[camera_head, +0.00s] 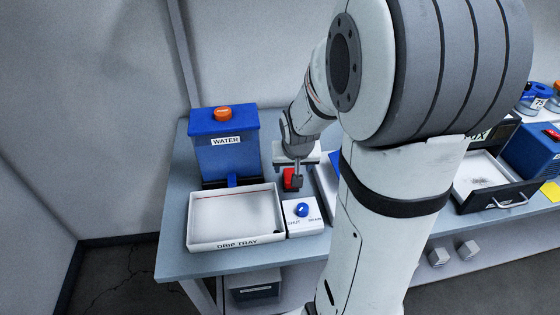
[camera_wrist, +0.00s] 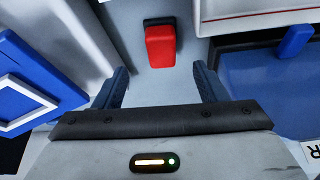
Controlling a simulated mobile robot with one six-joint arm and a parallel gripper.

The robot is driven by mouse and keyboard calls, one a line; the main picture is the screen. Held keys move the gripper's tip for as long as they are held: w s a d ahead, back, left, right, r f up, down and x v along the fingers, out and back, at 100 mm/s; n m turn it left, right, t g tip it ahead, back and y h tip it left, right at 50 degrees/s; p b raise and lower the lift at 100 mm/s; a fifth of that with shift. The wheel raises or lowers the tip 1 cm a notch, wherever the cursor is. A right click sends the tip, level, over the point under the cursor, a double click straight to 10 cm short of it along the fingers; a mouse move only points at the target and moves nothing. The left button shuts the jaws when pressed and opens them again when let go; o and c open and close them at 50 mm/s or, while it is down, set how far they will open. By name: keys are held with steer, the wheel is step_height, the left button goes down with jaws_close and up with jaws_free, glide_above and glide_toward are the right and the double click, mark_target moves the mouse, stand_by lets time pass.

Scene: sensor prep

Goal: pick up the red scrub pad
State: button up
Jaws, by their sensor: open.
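The red scrub pad (camera_head: 291,180) is on the bench, to the right of the drip tray and just behind the drain knob box. In the wrist view the red scrub pad (camera_wrist: 160,47) lies ahead of the fingertips, near the middle, with a dark strip at its far end. My gripper (camera_wrist: 160,78) is open, with its two blue-grey fingers apart and nothing between them. In the head view my gripper (camera_head: 297,178) is over or very close to the pad and hides part of it. Its height above the pad cannot be told.
The white drip tray (camera_head: 237,241) and the blue water tank (camera_head: 226,150) stand left of the pad. The box with a blue knob (camera_head: 303,217) is in front. A blue-and-white object (camera_wrist: 30,100) is close on the left in the wrist view.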

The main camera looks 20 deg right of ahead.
steer(key=x, duration=0.7)
steer(key=shift+w+a+f, duration=0.1)
steer(key=shift+w+f, duration=0.05)
steer(key=shift+w, duration=0.1)
steer(key=shift+c, duration=0.5)
steer(key=c, duration=1)
steer(key=shift+o, duration=0.2)
step_height(320, 180, up, 10)
steer(key=shift+r+p, duration=0.1)
steer(key=shift+p, duration=0.2)
steer(key=o, duration=0.4)
steer(key=shift+c, duration=1.4)
steer(key=shift+s, duration=0.1)
steer(key=shift+c, duration=0.2)
